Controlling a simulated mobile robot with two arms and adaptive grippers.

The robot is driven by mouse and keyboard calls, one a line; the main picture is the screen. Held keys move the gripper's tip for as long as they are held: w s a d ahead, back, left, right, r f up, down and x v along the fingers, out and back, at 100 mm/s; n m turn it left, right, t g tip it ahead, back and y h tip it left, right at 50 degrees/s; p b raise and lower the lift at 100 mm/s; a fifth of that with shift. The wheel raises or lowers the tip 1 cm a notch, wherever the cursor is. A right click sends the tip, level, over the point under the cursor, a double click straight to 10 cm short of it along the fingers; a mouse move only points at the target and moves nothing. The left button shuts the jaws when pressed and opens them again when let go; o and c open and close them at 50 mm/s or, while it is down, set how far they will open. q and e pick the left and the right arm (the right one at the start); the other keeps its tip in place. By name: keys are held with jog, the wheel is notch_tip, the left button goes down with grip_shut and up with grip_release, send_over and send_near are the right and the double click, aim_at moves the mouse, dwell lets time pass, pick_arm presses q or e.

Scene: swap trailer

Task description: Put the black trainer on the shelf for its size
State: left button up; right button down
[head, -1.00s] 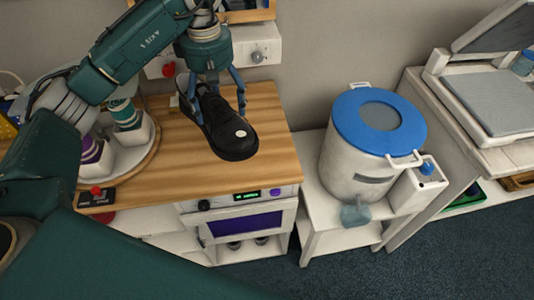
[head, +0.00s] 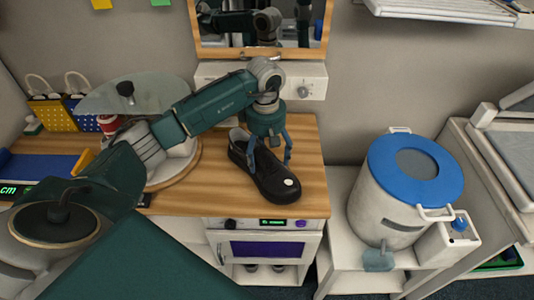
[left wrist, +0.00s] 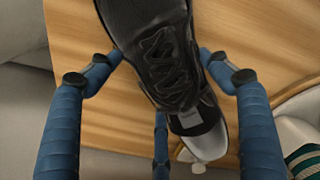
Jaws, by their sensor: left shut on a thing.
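The black trainer (head: 272,177) has laces and a pale spot on its toe. I cannot tell whether the sole touches the wood. In the left wrist view the trainer (left wrist: 160,45) lies between the blue fingers (left wrist: 165,75), with its laces and a light grey end showing. No size mark is readable. My right gripper is not in view. No shelf with a readable size label shows.
A mirror (head: 262,30) and a white panel with a knob (head: 302,92) stand behind the worktop. A white unit with a purple window (head: 262,249) sits below. A white drum with a blue lid (head: 416,168) stands at right.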

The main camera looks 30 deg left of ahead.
pick_arm(q)
jog(key=o, duration=1.6)
jog(key=shift+f, duration=0.1)
jog(key=shift+c, duration=0.2)
